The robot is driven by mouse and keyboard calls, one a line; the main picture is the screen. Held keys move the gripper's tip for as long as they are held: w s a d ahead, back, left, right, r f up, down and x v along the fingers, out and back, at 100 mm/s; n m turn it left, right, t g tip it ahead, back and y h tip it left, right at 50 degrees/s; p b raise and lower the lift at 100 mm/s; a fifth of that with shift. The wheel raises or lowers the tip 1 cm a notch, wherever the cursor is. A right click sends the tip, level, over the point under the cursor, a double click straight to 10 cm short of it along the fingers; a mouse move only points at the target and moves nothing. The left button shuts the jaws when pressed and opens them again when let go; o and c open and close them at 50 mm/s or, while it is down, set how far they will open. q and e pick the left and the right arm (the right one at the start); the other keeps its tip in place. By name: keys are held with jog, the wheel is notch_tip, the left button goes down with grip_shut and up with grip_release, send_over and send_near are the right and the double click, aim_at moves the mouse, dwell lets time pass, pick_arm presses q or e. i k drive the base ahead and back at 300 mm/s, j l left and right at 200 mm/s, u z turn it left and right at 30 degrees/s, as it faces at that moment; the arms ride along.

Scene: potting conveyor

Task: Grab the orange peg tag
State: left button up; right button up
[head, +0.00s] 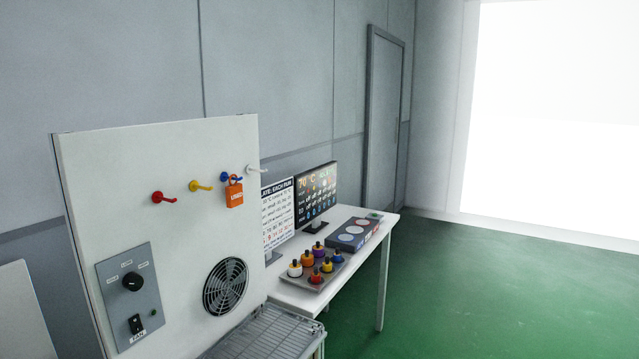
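The orange tag (235,194) hangs by its loop from the blue peg (228,177) on the upright white panel (125,215). It has pale lettering on its face. A red peg (160,197), a yellow peg (197,186) and a white peg (254,170) stick out of the same panel and hold nothing. The blue peg is partly hidden by the tag's loop. Neither of my grippers shows in the head view.
A fan grille (226,286) and a grey control plate (118,300) sit lower on the panel. A wire rack (270,335) stands at its foot. Behind, a white table (345,270) holds two screens, a tray of colourful bottles and a grey box. Green floor is clear at right.

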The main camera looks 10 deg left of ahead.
aim_at(234, 197)
jog(key=i+l+z, duration=0.2)
jog(key=i, duration=0.6)
jog(key=i+l+z, duration=0.2)
jog(key=i, duration=0.65)
jog(key=i+u, duration=0.3)
jog(key=u, duration=0.15)
jog(key=i+l+u, duration=0.2)
jog(key=u, duration=0.2)
jog(key=i+l+u, duration=0.25)
jog(key=u, duration=0.2)
jog(key=i+l+u, duration=0.3)
jog(key=u, duration=0.15)
